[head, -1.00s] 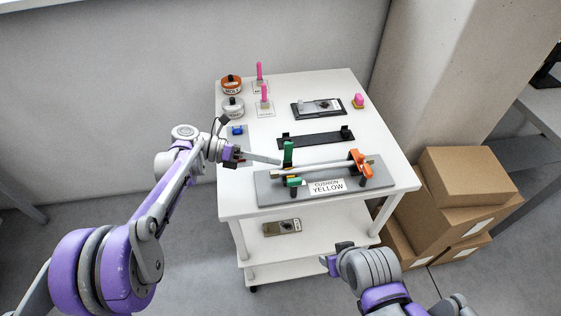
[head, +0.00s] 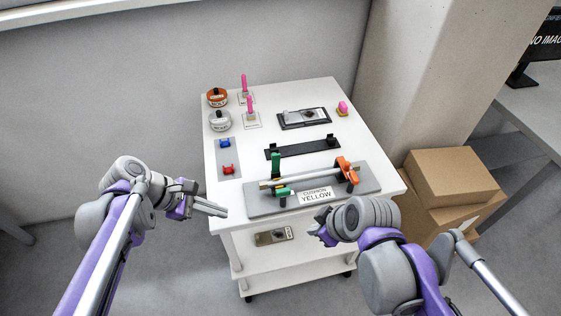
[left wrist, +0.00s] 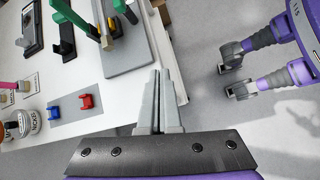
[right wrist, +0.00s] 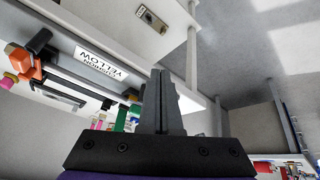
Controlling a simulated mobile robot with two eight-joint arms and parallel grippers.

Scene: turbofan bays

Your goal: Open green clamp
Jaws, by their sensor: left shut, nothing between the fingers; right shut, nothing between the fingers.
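The green clamp (head: 276,164) is at the left end of the grey fixture board on the cart top. One green part stands upright and a lower green part juts toward the front edge. It also shows at the top of the left wrist view (left wrist: 72,16) and in the right wrist view (right wrist: 121,118). A metal bar (head: 305,175) runs from it to the orange clamp (head: 347,168). My left gripper (head: 212,209) is shut and empty, left of the board and apart from the clamp. My right gripper (head: 324,233) is shut and empty, in front of the cart's front edge.
The board (head: 257,203) carries a "CUSHION YELLOW" label. Behind it lie a black bracket (head: 302,149), blue (head: 225,143) and red (head: 228,169) pieces, round containers and pink-handled items. Cardboard boxes (head: 455,178) stand right of the cart. A lower shelf holds a metal part (head: 273,236).

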